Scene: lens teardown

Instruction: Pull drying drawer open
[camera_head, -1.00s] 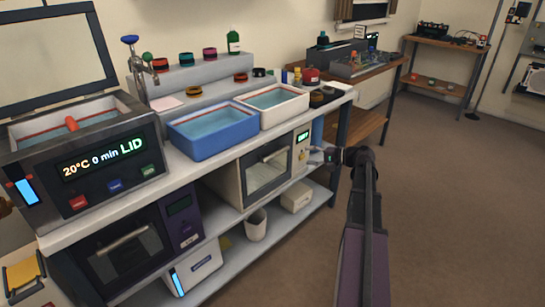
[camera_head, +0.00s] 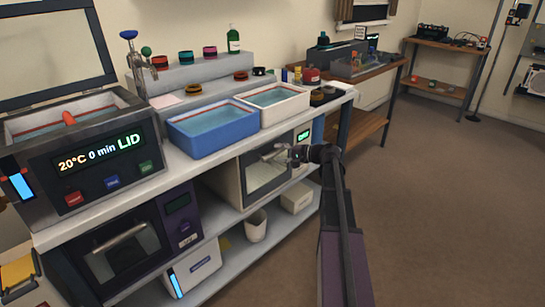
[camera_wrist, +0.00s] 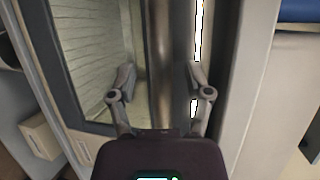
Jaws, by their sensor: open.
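The cream unit (camera_head: 223,181) under the bench, with a front window (camera_head: 264,178) and a green display, looks like the drying drawer. Its front appears closed. A metal handle bar (camera_wrist: 160,35) runs across the front and stands upright in the wrist view. My gripper (camera_head: 287,153) is at the handle from the front right. In the wrist view my gripper (camera_wrist: 160,78) is open, with one finger on each side of the bar. I cannot tell whether either finger touches it. My gripper hides part of the unit's front in the head view.
A blue tub (camera_head: 206,136) and a white tub (camera_head: 280,108) of liquid stand on the bench above. A dark oven (camera_head: 128,250) is to the left. A white bin (camera_head: 256,225) and a box (camera_head: 296,197) are on the lower shelf. The floor (camera_head: 440,215) at right is clear.

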